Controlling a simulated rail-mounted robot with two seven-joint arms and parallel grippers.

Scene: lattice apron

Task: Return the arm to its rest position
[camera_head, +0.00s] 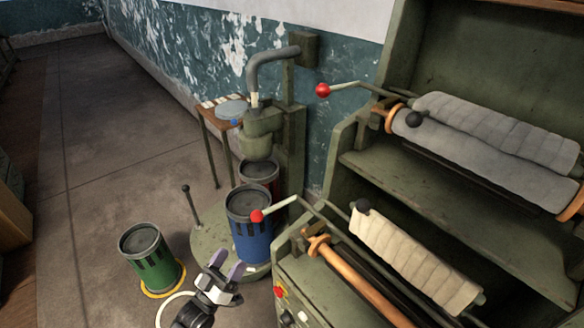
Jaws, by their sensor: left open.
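My left gripper (227,267) is at the lower middle of the head view, with its two fingers apart and nothing seen between them. Its dark wrist comes in from the bottom edge. The gripper appears in front of the round green base plate (207,240), between a green can (155,262) on its left and a blue can (251,232) on its right. I cannot tell how far it is from either can. My right gripper is not in view.
A dark red can (262,175) stands behind the blue one, under a green machine (260,130) with a bent pipe. A green rack (345,165) with cloth rolls and red-knobbed levers fills the right. A small table (205,118) stands behind. The floor at left is open.

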